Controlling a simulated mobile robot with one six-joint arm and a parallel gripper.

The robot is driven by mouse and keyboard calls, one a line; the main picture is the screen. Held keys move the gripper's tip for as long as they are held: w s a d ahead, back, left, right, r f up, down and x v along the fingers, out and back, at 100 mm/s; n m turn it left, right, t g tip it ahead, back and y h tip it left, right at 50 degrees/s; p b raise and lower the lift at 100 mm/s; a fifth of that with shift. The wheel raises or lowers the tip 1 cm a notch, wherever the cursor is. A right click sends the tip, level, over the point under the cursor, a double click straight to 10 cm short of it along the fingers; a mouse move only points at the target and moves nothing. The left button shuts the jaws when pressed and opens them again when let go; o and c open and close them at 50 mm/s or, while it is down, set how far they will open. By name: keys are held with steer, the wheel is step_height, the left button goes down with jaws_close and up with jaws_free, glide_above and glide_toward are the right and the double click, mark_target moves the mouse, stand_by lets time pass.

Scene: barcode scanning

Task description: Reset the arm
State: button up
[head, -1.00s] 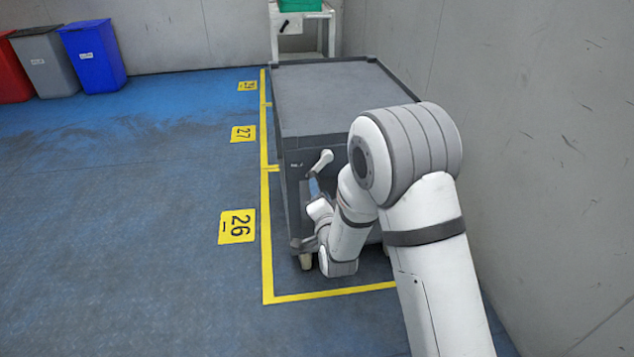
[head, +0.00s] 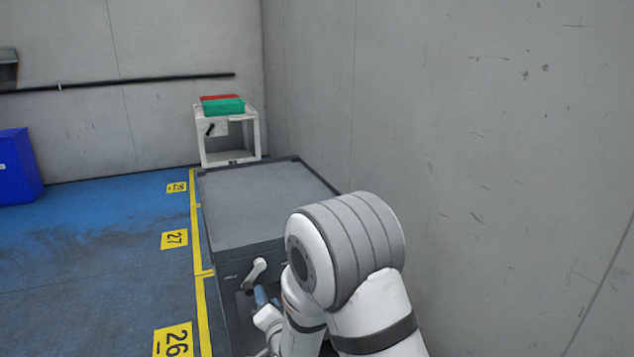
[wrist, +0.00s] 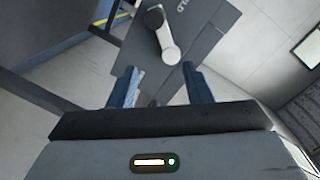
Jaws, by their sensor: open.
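My gripper (wrist: 159,70) is open in the wrist view, its two blue-grey fingers spread with nothing held between them. A white and grey handle-shaped device (wrist: 165,38), perhaps a scanner, sits at the dark front panel of the cart just beyond the fingertips. In the head view the device (head: 255,271) shows on the front of the grey cart (head: 265,200), below its top edge. My arm is bent at lower right in the head view and reaches down in front of the cart. My gripper is mostly hidden there behind the arm.
The cart's flat top is empty. A white stand (head: 230,150) with green and red bins (head: 223,106) is behind it. A grey wall (head: 480,150) is close on the right. Open blue floor (head: 80,260) with yellow markings lies left, with a blue bin (head: 18,170) farther back.

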steer(key=s+d+r+n+g+h+p, duration=0.1)
steer(key=s+d+r+g+p, duration=0.1)
steer(key=d+r+p, duration=0.55)
steer(key=s+d+r+n+g+h+p, duration=0.1)
steer(key=d+r+g+h+p, duration=0.2)
steer(key=r, duration=0.7)
steer(key=s+d+r+n+g+p, duration=0.1)
steer(key=s+d+r+p, duration=0.1)
steer(key=d+r+p, duration=0.6)
steer(key=s+d+r+n+g+h+p, duration=0.1)
steer(key=s+d+r+g+p, duration=0.2)
steer(key=s+r, duration=0.7)
steer(key=s+d+r+n+g+h+p, duration=0.1)
steer(key=s+d+r+n+g+p, duration=0.1)
steer(key=s+d+r+p, duration=0.5)
steer(key=s+r+g+p, duration=0.1)
steer(key=s+r+p, duration=0.2)
steer(key=s+p, duration=0.1)
steer(key=shift+d+r+g+h+p, duration=0.2)
steer(key=shift+g+h+p, duration=0.2)
steer(key=shift+p, duration=0.05)
